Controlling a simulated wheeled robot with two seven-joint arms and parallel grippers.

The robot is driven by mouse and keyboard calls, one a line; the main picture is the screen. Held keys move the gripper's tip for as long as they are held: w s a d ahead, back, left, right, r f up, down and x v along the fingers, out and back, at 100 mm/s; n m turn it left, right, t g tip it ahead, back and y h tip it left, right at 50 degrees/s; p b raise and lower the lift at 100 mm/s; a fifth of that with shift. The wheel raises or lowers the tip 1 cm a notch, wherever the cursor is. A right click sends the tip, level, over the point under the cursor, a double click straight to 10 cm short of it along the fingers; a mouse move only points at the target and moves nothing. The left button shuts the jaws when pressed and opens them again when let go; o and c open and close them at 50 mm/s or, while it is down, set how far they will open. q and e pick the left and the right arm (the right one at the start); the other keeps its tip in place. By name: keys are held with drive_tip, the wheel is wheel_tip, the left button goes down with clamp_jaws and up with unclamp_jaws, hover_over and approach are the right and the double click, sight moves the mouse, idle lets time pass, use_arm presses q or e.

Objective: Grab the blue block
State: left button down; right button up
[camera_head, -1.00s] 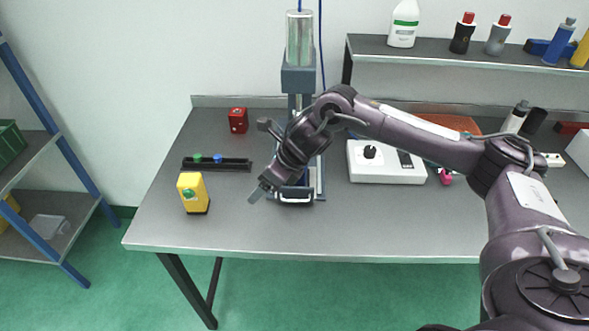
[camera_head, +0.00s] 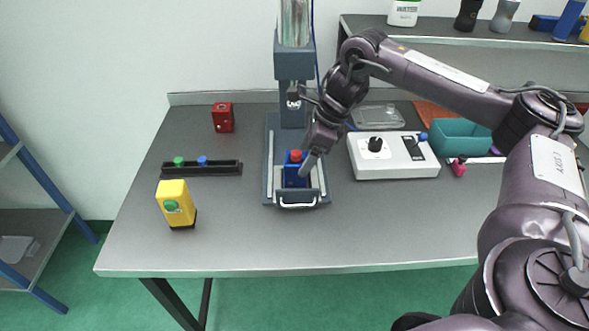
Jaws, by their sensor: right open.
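A blue block (camera_head: 292,177) with a red knob on top sits upright in the sliding tray at the base of the press (camera_head: 268,182). My right gripper (camera_head: 306,164) is open and hangs over the block's right side, its visible finger slanting down in front of it. The second finger is hard to make out, and I cannot tell whether the gripper touches the block. My left gripper is not in view.
The yellow box (camera_head: 176,204), red block (camera_head: 222,117) and black rail (camera_head: 201,168) stand to the left. The white control box (camera_head: 393,156) and teal bin (camera_head: 460,137) are to the right. The front of the table (camera_head: 270,240) is clear.

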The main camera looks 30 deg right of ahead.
sight(302, 159)
drive_tip(key=x, duration=0.2)
drive_tip(key=p+x, duration=0.1)
drive_tip(key=x, duration=0.1)
drive_tip(key=shift+a+r, duration=0.15)
drive_tip(key=shift+a, duration=0.15)
drive_tip(key=shift+x, duration=0.8)
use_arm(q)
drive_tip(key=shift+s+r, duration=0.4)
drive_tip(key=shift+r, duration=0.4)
use_arm(e)
drive_tip(key=c, duration=1.2)
drive_tip(key=shift+r, duration=0.1)
drive_tip(key=shift+c, duration=0.2)
